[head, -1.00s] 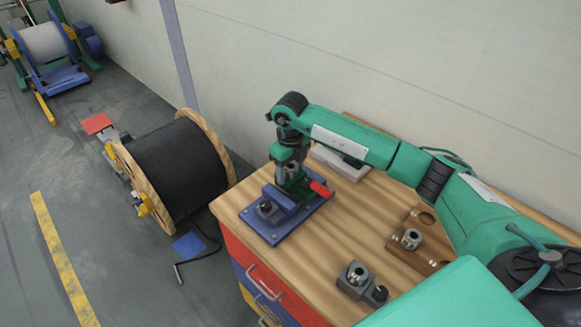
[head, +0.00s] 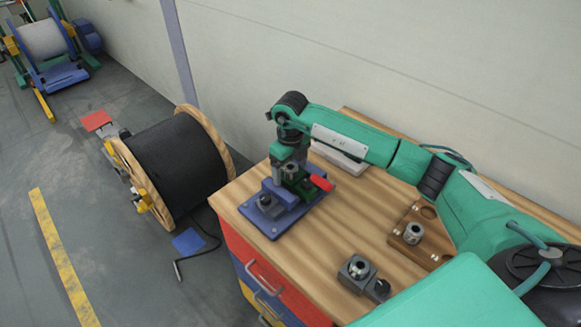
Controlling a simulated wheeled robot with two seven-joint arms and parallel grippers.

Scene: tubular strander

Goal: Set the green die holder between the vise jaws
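The vise (head: 262,222) has a blue base and blue jaws and sits at the left end of the wooden bench. My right gripper (head: 288,168) points down over it from the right arm. The green die holder (head: 298,185) shows as a dark green piece at the fingertips, and the gripper appears shut on it. It is low at the vise, close to a blue jaw. The fingers partly hide it, so I cannot tell whether it is seated between the jaws. A red handle (head: 321,182) sticks out to the right. My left gripper is not in view.
A grey block (head: 357,271) with a round insert lies near the bench's front edge. A wooden rack (head: 402,243) holds a grey die (head: 413,233). A pale box (head: 340,160) lies behind the arm. A black cable reel (head: 175,165) stands left of the bench.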

